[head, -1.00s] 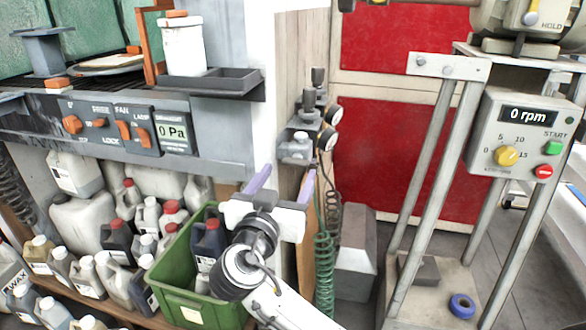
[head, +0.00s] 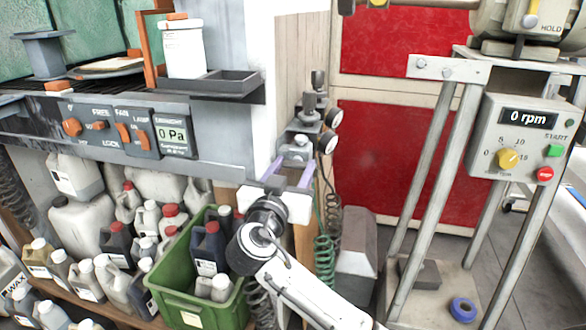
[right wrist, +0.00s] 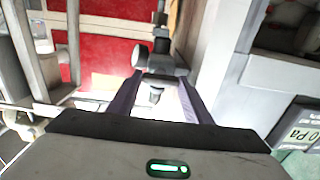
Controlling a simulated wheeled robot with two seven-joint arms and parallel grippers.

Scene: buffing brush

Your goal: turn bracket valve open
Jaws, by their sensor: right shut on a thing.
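The bracket valve (head: 299,147) is a small grey fitting on the wall post, left of the red panels, with a pale rounded cap. Other grey fittings and two round gauges sit just above and beside it. My right gripper (head: 291,168) reaches up to it, with a purple finger on each side. In the right wrist view, the grey valve (right wrist: 158,62) lies between the far ends of the fingers (right wrist: 162,78), which are shut on it. The contact itself is partly hidden. My left gripper is not in view.
A green crate (head: 195,303) with bottles stands below left of my arm. A grey control panel (head: 108,128) and shelf tray (head: 212,84) are to the left. A metal stand with a speed box (head: 522,138) stands right. Coiled hoses (head: 325,255) hang below the valve.

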